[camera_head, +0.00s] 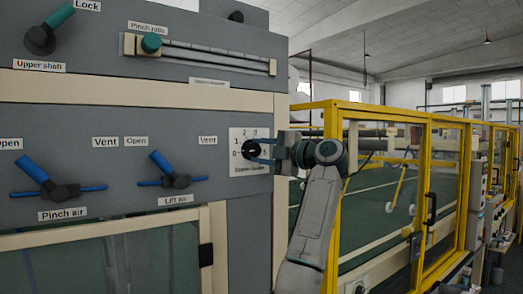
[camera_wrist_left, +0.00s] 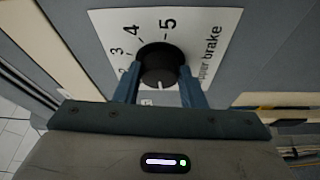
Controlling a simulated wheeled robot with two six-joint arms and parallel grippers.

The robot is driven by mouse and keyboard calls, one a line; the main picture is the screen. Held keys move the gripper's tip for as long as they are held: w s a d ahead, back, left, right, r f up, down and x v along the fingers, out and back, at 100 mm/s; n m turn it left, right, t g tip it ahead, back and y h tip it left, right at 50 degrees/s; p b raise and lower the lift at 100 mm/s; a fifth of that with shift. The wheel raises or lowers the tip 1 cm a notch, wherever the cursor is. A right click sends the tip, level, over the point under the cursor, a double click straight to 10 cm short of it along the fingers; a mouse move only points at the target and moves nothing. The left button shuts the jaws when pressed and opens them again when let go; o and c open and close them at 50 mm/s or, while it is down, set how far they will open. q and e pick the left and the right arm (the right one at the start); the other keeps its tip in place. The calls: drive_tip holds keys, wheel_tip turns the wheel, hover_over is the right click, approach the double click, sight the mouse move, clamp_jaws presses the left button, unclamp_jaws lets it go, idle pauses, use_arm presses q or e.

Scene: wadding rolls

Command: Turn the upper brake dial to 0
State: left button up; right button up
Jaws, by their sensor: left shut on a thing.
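The upper brake dial is a round black knob (camera_wrist_left: 160,66) on a white scale plate (camera_head: 236,169). In the left wrist view the plate (camera_wrist_left: 205,22) shows 2, 3, 4 and 5 around the knob and part of the words "upper brake". My left gripper (camera_head: 253,149) is shut on the knob, with one blue finger on each side in the wrist view (camera_wrist_left: 158,86). A white pointer mark on the knob points down towards the gripper palm. A small white patch lies just below it; its figure is not legible. The fingers hide part of the scale. My right gripper is not in view.
Blue levers for pinch air (camera_head: 38,178) and lift air (camera_head: 168,172) are on the panel left of the dial. A teal pinch rolls slider (camera_head: 151,43) and upper shaft lever (camera_head: 45,32) are above. A yellow framed guard (camera_head: 332,190) stands to the right.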

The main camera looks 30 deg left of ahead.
use_arm(q)
drive_tip(key=shift+n+h, duration=0.3)
drive_tip(key=shift+n, duration=0.2)
idle(0.3)
drive_tip(key=o, duration=1)
